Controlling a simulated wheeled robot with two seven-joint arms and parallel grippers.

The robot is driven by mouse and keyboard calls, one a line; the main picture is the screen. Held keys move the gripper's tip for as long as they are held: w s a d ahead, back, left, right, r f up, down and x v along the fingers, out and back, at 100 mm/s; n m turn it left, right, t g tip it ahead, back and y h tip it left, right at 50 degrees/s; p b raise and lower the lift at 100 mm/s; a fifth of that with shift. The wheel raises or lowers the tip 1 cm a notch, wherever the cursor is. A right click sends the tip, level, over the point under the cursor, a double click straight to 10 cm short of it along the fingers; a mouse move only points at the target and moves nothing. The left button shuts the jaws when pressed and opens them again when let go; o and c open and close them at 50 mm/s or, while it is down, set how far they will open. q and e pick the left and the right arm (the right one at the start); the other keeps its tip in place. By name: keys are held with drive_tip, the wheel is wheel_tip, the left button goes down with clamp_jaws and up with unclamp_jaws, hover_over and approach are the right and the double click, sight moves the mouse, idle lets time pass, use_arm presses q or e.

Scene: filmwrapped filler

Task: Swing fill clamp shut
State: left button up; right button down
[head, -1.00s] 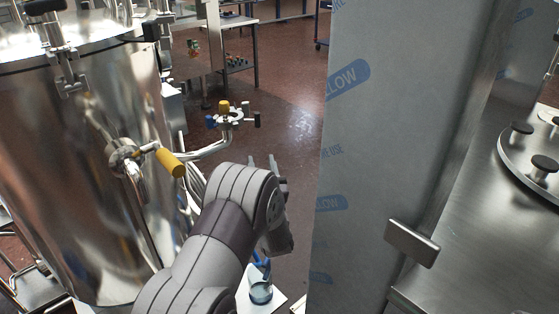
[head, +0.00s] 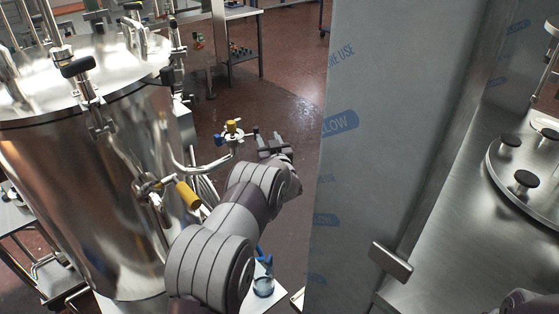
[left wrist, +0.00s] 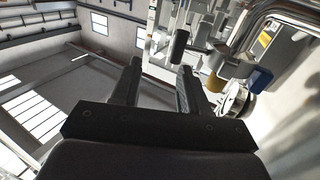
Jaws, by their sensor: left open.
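A pipe fitting (head: 232,136) with yellow, blue and black knobs stands at the end of a bent steel pipe beside the tank; I take it to be the fill clamp. Whether its clamp is swung open cannot be made out. My left gripper (head: 266,137) is open and empty, just right of the fitting and apart from it. In the left wrist view, the open fingers (left wrist: 159,68) have nothing between them. A black knob (left wrist: 178,45), a yellow knob (left wrist: 215,83) and a pale disc (left wrist: 236,97) lie beyond and to their right. My right gripper is not in view.
A shiny steel tank (head: 85,190) with lid clamps fills the left. A yellow-handled valve (head: 188,195) projects from it near my left arm. A tall film-covered panel (head: 365,150) stands close on the right. A blue-tinted vessel (head: 263,286) stands low beside my arm.

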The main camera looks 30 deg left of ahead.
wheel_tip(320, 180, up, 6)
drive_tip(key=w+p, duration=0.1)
drive_tip(key=p, duration=0.3)
use_arm(q)
drive_tip(key=b+v, duration=0.6)
drive_tip(key=v, duration=0.9)
drive_tip(key=shift+s+a+f, duration=0.15)
drive_tip(key=shift+s+f, duration=0.15)
drive_tip(key=shift+s, duration=0.2)
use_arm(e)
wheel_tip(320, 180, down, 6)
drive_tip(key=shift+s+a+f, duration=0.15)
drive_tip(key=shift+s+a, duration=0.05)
use_arm(q)
drive_tip(key=shift+w+a+f, duration=0.1)
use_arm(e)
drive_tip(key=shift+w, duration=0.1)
